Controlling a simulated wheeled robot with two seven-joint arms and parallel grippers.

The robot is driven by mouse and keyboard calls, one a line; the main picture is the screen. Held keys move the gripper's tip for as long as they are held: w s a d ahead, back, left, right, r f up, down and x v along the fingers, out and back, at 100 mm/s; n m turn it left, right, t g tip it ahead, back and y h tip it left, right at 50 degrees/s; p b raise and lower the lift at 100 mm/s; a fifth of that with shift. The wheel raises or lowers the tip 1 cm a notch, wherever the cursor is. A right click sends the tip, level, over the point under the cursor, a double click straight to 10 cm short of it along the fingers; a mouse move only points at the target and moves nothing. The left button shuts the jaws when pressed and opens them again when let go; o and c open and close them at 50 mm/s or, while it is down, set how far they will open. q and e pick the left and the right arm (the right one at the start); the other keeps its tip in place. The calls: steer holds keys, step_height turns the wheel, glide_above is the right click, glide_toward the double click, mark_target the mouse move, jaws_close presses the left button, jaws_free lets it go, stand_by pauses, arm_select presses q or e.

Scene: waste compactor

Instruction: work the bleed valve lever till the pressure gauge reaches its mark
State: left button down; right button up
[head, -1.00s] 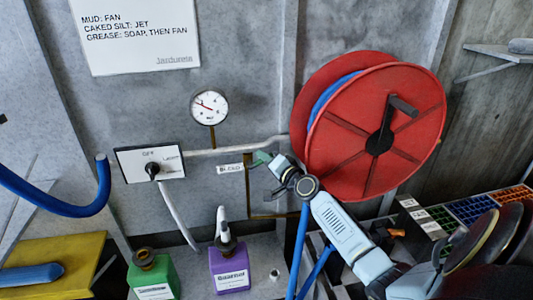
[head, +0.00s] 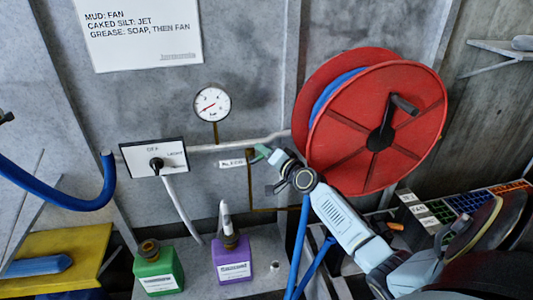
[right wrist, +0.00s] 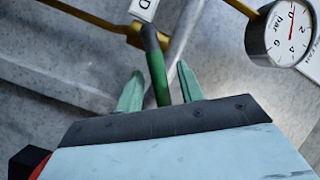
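The bleed valve lever (right wrist: 157,78) has a green grip and a dark upper end at a brass fitting in the right wrist view. My right gripper (right wrist: 159,82) has one finger on each side of the lever, with gaps visible, so it looks open around it. In the head view my right gripper (head: 266,158) is at the pipe beside the bleed label (head: 232,163), and hides much of the lever. The round pressure gauge (head: 212,103) has a red needle pointing lower left. In the right wrist view the gauge (right wrist: 283,32) shows the needle near 0. Its mark is too small to tell.
A red hose reel (head: 375,165) stands close right of my right gripper. A switch box (head: 153,157) is on the wall at left. A green jug (head: 158,272) and a purple jug (head: 232,259) stand below. A blue hose (head: 75,204) hangs at far left.

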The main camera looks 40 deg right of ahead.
steer(key=s+r+p, duration=0.1)
steer(key=s, duration=1.2)
steer(key=shift+s+a, duration=0.15)
steer(key=shift+a, duration=0.3)
